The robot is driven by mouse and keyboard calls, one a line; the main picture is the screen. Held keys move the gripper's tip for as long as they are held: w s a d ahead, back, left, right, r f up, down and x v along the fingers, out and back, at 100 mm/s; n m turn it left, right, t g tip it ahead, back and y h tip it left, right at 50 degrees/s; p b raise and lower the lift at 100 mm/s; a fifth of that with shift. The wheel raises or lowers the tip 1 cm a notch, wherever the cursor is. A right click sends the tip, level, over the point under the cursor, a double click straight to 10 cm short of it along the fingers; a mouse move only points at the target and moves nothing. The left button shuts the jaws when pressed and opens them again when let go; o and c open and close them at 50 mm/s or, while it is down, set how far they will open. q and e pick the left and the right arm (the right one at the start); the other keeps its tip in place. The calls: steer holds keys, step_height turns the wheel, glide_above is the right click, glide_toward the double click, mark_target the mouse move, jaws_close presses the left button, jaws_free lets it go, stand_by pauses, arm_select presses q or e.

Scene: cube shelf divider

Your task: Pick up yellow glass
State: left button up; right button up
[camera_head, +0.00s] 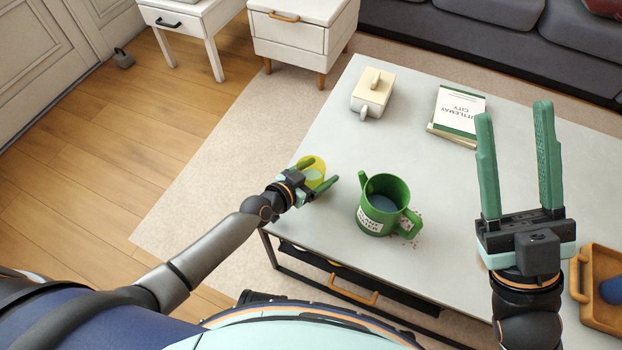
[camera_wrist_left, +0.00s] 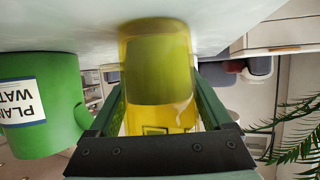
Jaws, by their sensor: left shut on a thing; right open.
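The yellow glass (camera_head: 313,168) is at the left edge of the white table. It is see-through and also fills the middle of the left wrist view (camera_wrist_left: 157,75), between the two green fingers. My left gripper (camera_head: 318,183) is shut on it. Its base is at or very near the tabletop; I cannot tell whether it touches. My right gripper (camera_head: 518,155) is open and empty, high over the right part of the table.
A green watering can (camera_head: 372,218) stands just right of the glass; it shows at left in the left wrist view (camera_wrist_left: 40,105). A cream lidded container (camera_head: 371,95) and books (camera_head: 457,112) lie farther back. An orange tray (camera_head: 607,316) with a blue item is at lower right.

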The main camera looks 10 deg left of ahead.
arm_select(q)
steer(key=c, duration=0.7)
steer(key=shift+c, duration=0.2)
steer(key=shift+r, duration=0.1)
